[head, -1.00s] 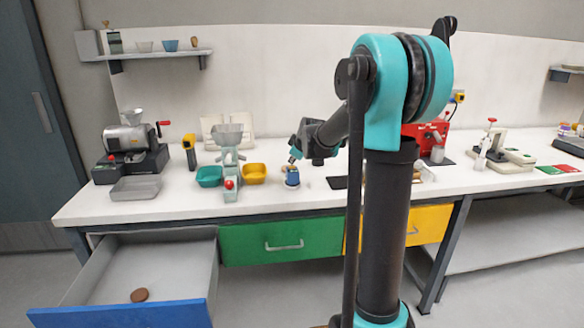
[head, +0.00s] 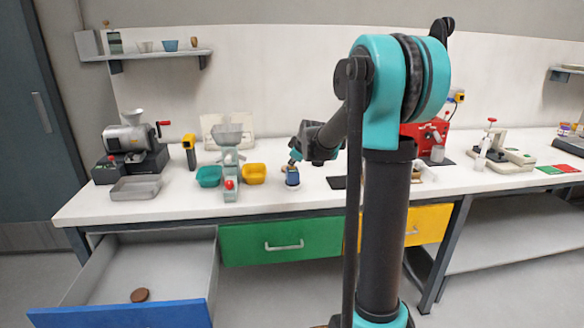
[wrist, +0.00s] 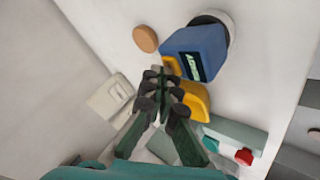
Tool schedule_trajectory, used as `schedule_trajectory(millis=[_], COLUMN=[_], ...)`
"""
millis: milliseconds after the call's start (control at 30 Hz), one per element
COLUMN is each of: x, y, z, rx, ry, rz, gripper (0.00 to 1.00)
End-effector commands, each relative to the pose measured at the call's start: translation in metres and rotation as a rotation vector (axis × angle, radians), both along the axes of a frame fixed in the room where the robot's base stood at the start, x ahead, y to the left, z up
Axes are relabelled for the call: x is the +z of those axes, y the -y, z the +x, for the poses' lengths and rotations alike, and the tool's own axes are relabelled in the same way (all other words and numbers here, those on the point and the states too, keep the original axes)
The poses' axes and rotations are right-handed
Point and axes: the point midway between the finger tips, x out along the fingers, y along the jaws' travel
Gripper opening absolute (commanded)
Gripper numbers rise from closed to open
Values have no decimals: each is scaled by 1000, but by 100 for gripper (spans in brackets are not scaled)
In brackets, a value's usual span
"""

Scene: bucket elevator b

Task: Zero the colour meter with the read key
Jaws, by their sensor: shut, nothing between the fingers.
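The colour meter (wrist: 197,50) is a blue block with a dark screen showing pale green characters. It stands by a round white piece, and a small yellow part, perhaps the read key (wrist: 171,64), shows at its near side. In the head view the meter (head: 292,178) is small, on the bench beside the yellow bowl. My gripper (wrist: 164,80) is shut and empty, its fingertips right beside the yellow part; I cannot tell if they touch. In the head view my gripper (head: 295,157) is just above the meter, its tips hard to make out.
A yellow bowl (head: 253,174), teal bowl (head: 208,176) and pale green machine (head: 230,165) stand left of the meter. A brown disc (wrist: 145,39) lies near it in the wrist view. The blue-fronted drawer (head: 130,314) is pulled out below.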

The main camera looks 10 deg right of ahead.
Motion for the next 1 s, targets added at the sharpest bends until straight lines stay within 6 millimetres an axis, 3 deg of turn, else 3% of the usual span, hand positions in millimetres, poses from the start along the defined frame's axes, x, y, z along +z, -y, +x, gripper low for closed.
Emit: schedule_trajectory(millis=[367,1000], x=[0,16], y=[0,0], z=[0,0], rx=[0,0], ry=[0,0], rz=[0,0], gripper=[0,0])
